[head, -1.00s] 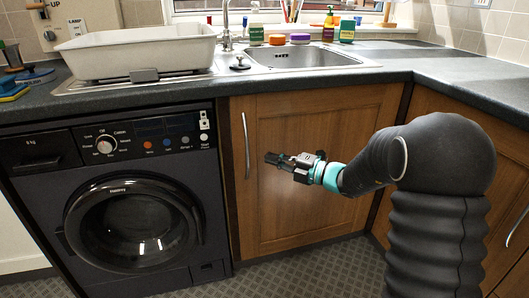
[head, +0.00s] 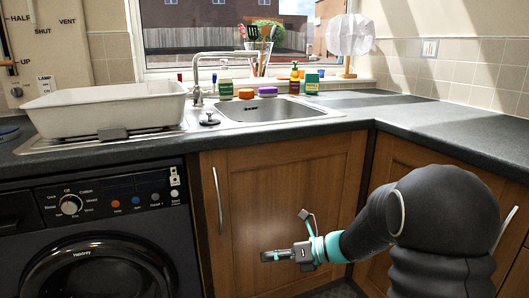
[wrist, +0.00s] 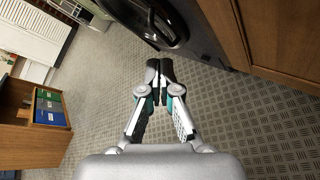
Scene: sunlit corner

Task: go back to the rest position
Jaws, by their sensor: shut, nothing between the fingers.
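My gripper (head: 268,256) is in front of the wooden cupboard door (head: 285,190) under the sink, to the right of the washing machine. In the wrist view my gripper (wrist: 158,66) has its fingertips together with nothing between them. The patterned floor (wrist: 225,115) lies beyond the fingers there.
The dark washing machine (head: 95,240) stands at left. A white basin (head: 105,105) sits on the worktop beside the sink (head: 265,110). Bottles and sponges line the sink's back edge. An open wooden unit with coloured boxes (wrist: 50,108) stands in the wrist view.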

